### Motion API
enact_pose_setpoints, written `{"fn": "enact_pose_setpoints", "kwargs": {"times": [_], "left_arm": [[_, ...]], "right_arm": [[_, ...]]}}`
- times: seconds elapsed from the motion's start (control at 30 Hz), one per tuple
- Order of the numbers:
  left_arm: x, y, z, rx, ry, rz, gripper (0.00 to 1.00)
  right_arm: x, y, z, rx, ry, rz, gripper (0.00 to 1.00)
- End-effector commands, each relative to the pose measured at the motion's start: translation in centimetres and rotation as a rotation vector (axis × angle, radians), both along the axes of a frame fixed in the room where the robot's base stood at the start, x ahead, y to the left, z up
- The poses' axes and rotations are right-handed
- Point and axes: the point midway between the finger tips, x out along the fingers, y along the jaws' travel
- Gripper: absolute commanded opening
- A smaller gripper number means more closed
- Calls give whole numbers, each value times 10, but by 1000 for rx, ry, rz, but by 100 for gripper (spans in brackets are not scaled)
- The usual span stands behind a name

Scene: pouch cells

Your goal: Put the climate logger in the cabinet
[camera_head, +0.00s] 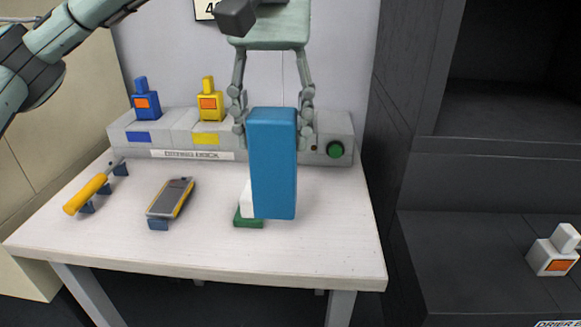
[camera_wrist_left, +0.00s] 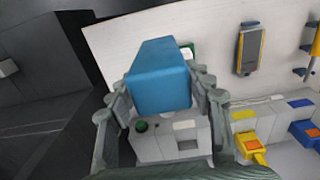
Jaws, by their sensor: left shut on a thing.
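My left gripper (camera_head: 272,138) is shut on a tall blue box (camera_head: 273,165), holding it upright in front of the grey rack over the table. The box also shows between the fingers in the left wrist view (camera_wrist_left: 160,78). No readable label tells me which thing is the climate logger. A grey and yellow handheld device (camera_head: 171,198) lies on a blue stand on the table. The dark cabinet (camera_head: 500,180) stands at the right with an open upper compartment and a lower ledge. My right gripper is not in view.
A white block with an orange label (camera_head: 553,252) stands on the lower ledge. The grey rack (camera_head: 325,135) carries a blue block (camera_head: 147,104) and a yellow block (camera_head: 210,103). A yellow-handled tool (camera_head: 87,194) lies left. A green stand (camera_head: 246,221) is partly hidden.

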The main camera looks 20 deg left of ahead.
Motion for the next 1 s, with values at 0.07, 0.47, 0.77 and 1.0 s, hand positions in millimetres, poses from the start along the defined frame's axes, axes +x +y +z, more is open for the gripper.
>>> {"fn": "enact_pose_setpoints", "kwargs": {"times": [0.07,0.47,0.77,1.0], "left_arm": [[7,-10,-7,0,1,-2,0],[12,-18,-48,-1,2,0,0],[12,-18,-52,0,-2,2,0],[12,-18,-56,0,-2,1,0]], "right_arm": [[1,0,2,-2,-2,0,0],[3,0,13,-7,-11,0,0],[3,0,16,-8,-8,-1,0],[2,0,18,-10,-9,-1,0]]}}
